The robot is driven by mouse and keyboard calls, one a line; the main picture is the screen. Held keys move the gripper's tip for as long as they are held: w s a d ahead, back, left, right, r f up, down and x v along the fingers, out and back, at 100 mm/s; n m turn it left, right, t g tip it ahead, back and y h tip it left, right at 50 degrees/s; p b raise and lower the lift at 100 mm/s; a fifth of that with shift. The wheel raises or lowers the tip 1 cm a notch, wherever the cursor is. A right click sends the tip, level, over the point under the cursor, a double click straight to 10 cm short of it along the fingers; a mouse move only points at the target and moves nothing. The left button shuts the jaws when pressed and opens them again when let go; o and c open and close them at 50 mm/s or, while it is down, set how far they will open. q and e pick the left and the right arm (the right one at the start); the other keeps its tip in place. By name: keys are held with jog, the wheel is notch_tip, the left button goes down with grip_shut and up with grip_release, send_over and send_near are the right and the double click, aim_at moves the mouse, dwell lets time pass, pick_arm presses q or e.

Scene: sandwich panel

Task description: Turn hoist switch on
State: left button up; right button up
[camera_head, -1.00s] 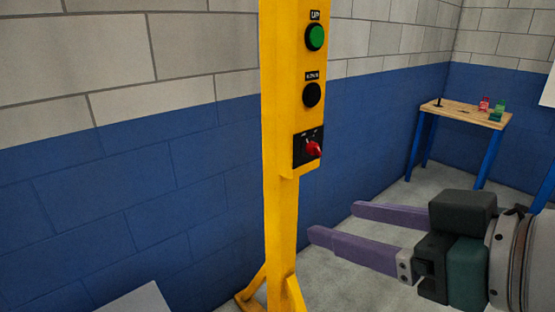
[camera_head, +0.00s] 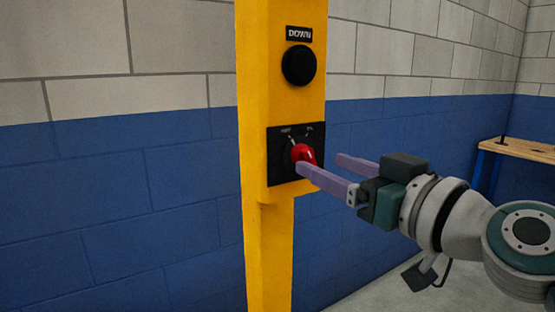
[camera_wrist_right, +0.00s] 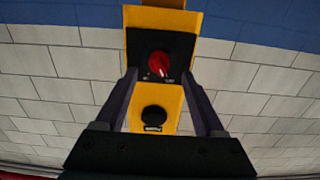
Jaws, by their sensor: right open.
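The hoist switch is a red rotary knob (camera_head: 304,153) on a black plate (camera_head: 276,172), low on the yellow panel (camera_head: 258,100). The plate has small labels above the knob in the head view; which one the knob points to is unclear. My right gripper (camera_head: 320,163) is open, its purple fingers reaching from the right, the nearer tip overlapping the knob's lower edge. In the right wrist view, turned upside down, the red knob (camera_wrist_right: 158,64) lies between the two fingertips. Contact cannot be told. My left gripper is out of view.
A black button (camera_head: 298,65) labelled DOWN sits above the switch; it also shows in the right wrist view (camera_wrist_right: 154,116). A blue and grey block wall (camera_head: 180,190) stands behind the yellow post. A wooden-topped table (camera_head: 530,149) is at the far right.

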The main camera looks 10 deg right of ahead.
aim_at(312, 159)
jog(key=shift+x, duration=2.25)
grip_shut()
